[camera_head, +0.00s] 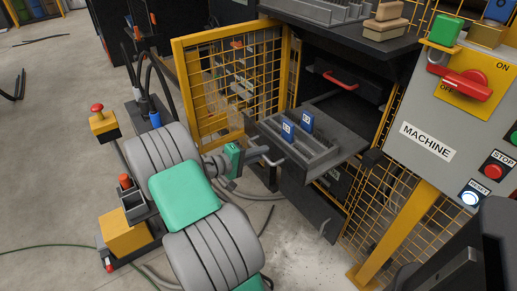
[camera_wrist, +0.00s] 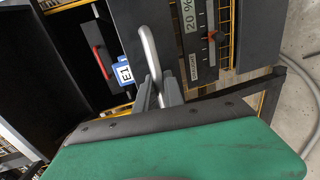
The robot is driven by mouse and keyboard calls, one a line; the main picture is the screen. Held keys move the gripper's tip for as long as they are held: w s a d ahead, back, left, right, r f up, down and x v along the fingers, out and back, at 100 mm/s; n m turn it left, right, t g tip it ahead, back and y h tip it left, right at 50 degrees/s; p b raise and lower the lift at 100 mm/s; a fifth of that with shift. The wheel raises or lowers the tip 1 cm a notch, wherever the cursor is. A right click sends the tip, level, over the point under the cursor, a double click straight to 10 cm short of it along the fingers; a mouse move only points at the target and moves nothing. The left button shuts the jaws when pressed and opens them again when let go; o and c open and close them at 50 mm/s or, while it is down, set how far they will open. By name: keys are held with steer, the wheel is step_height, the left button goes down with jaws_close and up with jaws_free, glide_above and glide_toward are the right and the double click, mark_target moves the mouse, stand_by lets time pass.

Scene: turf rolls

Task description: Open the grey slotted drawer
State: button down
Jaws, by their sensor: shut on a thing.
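The grey slotted drawer (camera_head: 340,147) stands pulled out of the dark cabinet in the head view. Two blue labelled pieces (camera_head: 288,130) stand upright in its slots. Its pale curved handle (camera_head: 272,161) is at the front left; the bar also shows in the wrist view (camera_wrist: 149,48). My gripper (camera_head: 257,156) is at this handle, its fingers closed around the bar in the wrist view (camera_wrist: 163,93). The green part of my wrist hides the lower part of the wrist view.
A red handle (camera_head: 340,78) is inside the cabinet above the drawer. A yellow mesh door (camera_head: 220,75) stands open at the left. The machine control panel (camera_head: 425,139) is at the right. Grey floor (camera_head: 60,190) lies open at the left, with cables on it.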

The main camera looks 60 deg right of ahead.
steer(key=shift+w+a, duration=0.1)
steer(key=shift+a, duration=0.15)
steer(key=c, duration=1.5)
jaws_free()
steer(key=shift+o, duration=0.2)
steer(key=shift+w, duration=0.1)
steer(key=p+v, duration=0.6)
steer(key=v, duration=0.1)
steer(key=shift+a, duration=0.35)
steer(key=shift+w+r, duration=0.1)
steer(key=shift+w, duration=0.05)
